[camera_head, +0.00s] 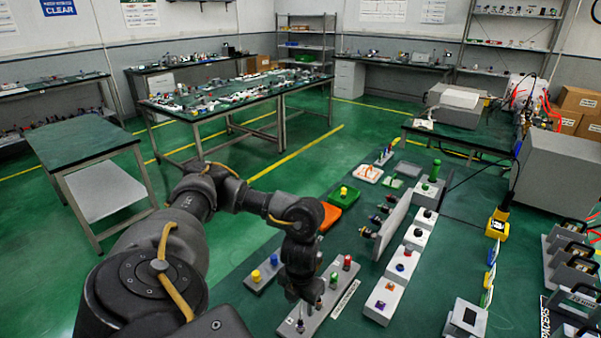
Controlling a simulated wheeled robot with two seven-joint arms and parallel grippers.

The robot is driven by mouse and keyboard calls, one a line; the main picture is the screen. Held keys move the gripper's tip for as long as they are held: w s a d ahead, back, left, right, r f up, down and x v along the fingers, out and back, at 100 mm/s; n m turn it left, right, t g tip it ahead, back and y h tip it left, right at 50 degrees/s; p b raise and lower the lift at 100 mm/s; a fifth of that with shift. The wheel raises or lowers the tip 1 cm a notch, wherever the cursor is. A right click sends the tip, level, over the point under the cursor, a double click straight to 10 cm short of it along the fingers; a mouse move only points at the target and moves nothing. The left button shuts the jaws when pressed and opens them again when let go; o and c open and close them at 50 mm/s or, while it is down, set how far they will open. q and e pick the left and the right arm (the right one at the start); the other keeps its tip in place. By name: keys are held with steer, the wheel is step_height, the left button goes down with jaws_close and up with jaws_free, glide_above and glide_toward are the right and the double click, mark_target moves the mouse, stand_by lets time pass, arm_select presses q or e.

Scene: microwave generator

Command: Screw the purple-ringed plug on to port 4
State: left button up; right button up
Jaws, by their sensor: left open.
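My left arm comes in from the left, and its gripper (304,291) points down over a grey plug rack (324,308). The gripper is open; the dark fingers are small, and I cannot tell whether a plug is between them. The rack holds a red plug (347,262), a green one beside the gripper, and a small bluish-purple one (300,326) at its near end. I cannot tell whether that is the purple-ringed plug. An upright light panel (393,217) has several dark, purplish fittings on its left face. Port numbers are not readable, so port 4 cannot be picked out. My right gripper is out of view.
A short block with yellow and blue plugs (262,276) lies left of the gripper. White boxes (402,263) with coloured fittings line up right of the panel. An orange tray (329,216) and green tray (345,196) lie behind.

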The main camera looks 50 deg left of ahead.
arm_select(q)
steer(key=shift+r, duration=1)
